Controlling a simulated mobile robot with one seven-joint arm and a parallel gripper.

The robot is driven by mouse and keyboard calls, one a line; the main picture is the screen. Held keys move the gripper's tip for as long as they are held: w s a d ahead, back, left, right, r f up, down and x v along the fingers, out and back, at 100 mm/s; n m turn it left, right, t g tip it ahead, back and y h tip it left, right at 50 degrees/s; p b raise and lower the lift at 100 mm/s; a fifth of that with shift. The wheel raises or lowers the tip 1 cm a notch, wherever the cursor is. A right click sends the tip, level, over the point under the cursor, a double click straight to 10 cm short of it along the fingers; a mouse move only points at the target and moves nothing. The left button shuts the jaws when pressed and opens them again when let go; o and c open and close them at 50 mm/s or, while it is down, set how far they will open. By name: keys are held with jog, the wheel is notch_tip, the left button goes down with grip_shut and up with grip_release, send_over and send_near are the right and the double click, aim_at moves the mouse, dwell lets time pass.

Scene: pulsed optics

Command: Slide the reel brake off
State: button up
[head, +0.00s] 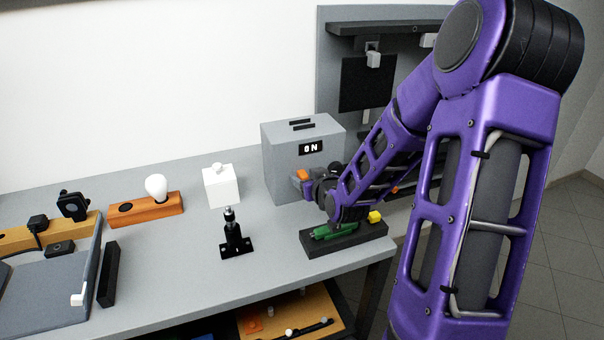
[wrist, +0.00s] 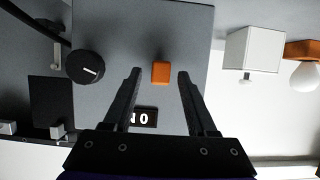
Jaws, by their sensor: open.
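A grey box (head: 285,150) stands at the back of the bench, and its small display (head: 311,148) reads ON. An orange block (wrist: 160,72) sits on the box's front face, with a black round knob (wrist: 86,67) beside it in the wrist view. No label names the reel brake; the orange block looks like its slider, but I cannot be sure. My gripper (wrist: 157,73) is open and points at the box face. The orange block shows between its two fingers, with a gap on each side. In the head view, my arm hides part of the box's lower front.
A black base with a green part and yellow knob (head: 375,216) lies below my wrist near the bench edge. A black post stand (head: 235,240), a white box (head: 220,186) and a bulb on a wooden block (head: 148,208) stand left. Bare bench (head: 165,265) lies between.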

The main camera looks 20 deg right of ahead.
grip_shut()
dwell(0.3)
dwell(1.2)
